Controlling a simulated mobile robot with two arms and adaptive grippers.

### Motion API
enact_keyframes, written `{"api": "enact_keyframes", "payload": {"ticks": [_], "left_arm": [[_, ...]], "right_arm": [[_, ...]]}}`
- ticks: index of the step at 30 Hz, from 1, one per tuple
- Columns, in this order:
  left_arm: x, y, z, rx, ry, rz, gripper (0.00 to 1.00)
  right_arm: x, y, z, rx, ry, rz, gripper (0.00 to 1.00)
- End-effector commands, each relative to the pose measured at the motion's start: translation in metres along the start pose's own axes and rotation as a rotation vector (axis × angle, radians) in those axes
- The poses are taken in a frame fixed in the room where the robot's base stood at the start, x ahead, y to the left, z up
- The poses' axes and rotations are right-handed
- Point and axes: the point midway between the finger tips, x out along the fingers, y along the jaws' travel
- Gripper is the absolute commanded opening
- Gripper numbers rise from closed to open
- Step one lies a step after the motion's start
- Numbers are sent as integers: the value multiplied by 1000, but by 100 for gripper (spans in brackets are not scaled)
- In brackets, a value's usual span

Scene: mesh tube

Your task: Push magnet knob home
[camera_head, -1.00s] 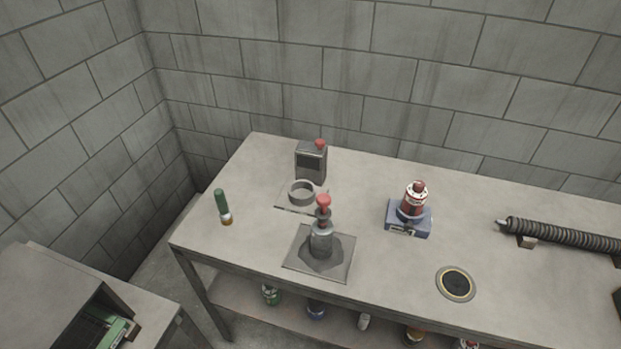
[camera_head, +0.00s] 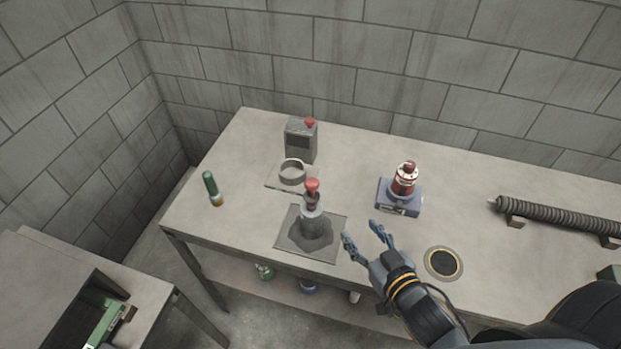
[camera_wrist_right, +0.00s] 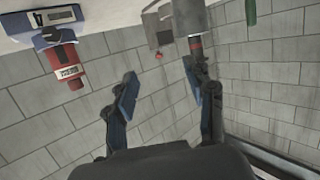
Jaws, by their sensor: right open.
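A grey cylindrical device (camera_head: 312,220) stands upright on a square plate, with a red knob (camera_head: 312,184) raised on a stem above it. Behind it, a grey box (camera_head: 301,143) carries a smaller red knob (camera_head: 309,121). I cannot tell which is the magnet knob. My right gripper (camera_head: 362,232) is open and empty, to the right of the plate and apart from the device. In the right wrist view, my right gripper (camera_wrist_right: 161,76) has its fingers spread; one finger partly covers the device's red stem (camera_wrist_right: 195,46). My left gripper is not in view.
A grey ring (camera_head: 292,170) lies between the box and device. A red bottle (camera_head: 405,178) stands on a blue base (camera_head: 384,202) to the right. A round black disc (camera_head: 444,263) lies near my right arm. A green-capped tube (camera_head: 211,187) stands left. A ribbed hose (camera_head: 560,216) is far right.

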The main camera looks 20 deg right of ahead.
Motion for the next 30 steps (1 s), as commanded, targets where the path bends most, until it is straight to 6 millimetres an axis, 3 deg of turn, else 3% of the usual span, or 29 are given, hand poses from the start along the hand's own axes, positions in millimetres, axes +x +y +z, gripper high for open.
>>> {"api": "enact_keyframes", "payload": {"ticks": [3, 6, 14, 30], "left_arm": [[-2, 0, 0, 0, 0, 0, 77], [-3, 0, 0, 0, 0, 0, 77], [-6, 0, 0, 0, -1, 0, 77], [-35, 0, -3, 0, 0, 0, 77]], "right_arm": [[-9, -13, -28, -2, 149, -90, 54], [-17, -24, -44, 0, 231, -154, 54], [-17, -34, -58, 3, 291, -206, 54], [70, -52, -86, 4, 290, -203, 54]]}}
